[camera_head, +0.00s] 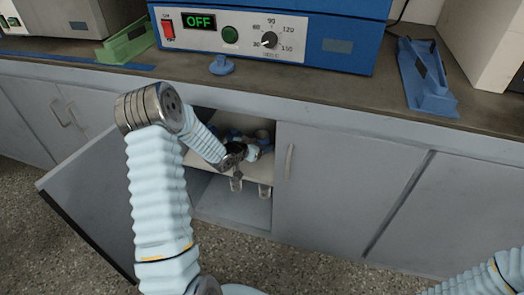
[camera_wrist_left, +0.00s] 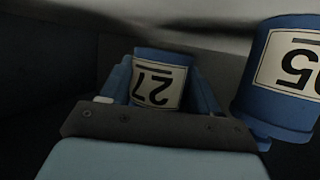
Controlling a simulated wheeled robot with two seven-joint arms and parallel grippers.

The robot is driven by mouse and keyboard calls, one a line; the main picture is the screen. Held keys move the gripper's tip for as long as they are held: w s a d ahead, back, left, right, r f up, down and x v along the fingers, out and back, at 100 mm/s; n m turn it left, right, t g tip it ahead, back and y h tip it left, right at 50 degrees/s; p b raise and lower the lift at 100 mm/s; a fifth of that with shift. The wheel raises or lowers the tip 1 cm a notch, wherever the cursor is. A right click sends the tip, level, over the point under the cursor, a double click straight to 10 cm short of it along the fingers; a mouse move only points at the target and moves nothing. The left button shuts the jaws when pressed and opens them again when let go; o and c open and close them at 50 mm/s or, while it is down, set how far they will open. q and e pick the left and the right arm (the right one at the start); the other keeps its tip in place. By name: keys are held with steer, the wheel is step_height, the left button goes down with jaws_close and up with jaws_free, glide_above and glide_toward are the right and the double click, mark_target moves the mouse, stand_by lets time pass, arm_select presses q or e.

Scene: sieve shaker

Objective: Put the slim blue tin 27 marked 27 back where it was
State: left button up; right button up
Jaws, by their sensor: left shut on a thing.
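The slim blue tin 27 (camera_wrist_left: 160,80) shows in the left wrist view, its white label with 27 upside down in the picture. It stands between the two fingers of my left gripper (camera_wrist_left: 160,92), which is shut on it. In the head view my left gripper (camera_head: 236,153) reaches into the open cabinet (camera_head: 232,201), at the level of its shelf (camera_head: 200,162). The tin is hard to make out there. I cannot tell whether its base touches the shelf. My right gripper is not in view.
A wider blue tin (camera_wrist_left: 285,85), with a partly cut-off label, stands close to the right of the held tin. The cabinet door (camera_head: 95,205) is open at left. Glass-like vessels (camera_head: 264,190) show below the shelf edge. A blue machine reading OFF (camera_head: 270,30) stands on the counter.

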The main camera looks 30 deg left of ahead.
arm_select(q)
steer(key=shift+f, duration=1.65)
steer(key=shift+f, duration=0.1)
steer(key=shift+f, duration=0.1)
steer(key=o, duration=1.1)
steer(key=shift+r, duration=0.4)
steer(key=v, duration=1.2)
steer(key=shift+f, duration=0.2)
